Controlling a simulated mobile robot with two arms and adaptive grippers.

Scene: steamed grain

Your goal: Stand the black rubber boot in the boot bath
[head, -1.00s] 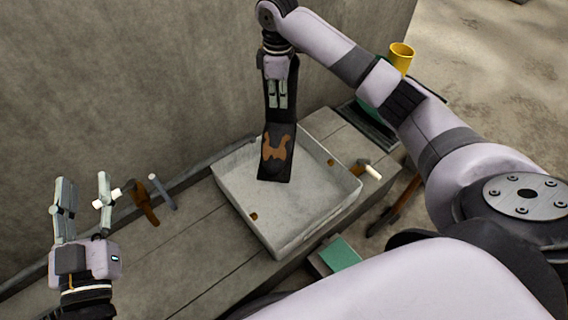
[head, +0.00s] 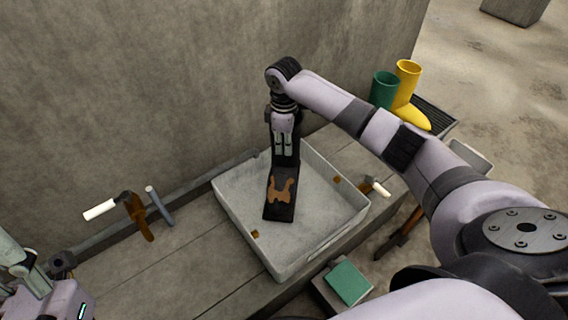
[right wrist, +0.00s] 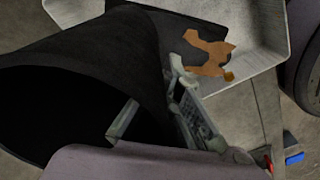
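The black rubber boot (head: 279,203) has a brown muddy patch on its foot. My right gripper (head: 284,156) is shut on the boot's shaft and holds it from above. The boot is within the walls of the pale grey boot bath (head: 234,212), its foot pointing toward me; I cannot tell if the sole touches the floor. In the right wrist view the boot's wide opening (right wrist: 62,95) faces the camera, with one finger inside the shaft and one outside. My left gripper (head: 28,268) is at the lower left, cut off by the frame edge, away from the boot.
A brush with a white handle (head: 100,210) and a grey rod (head: 158,204) lie left of the bath. Another white-handled tool (head: 377,187) is at its right. Green (head: 384,88) and yellow boots (head: 406,86) stand beyond. A green-topped box (head: 347,283) sits in front.

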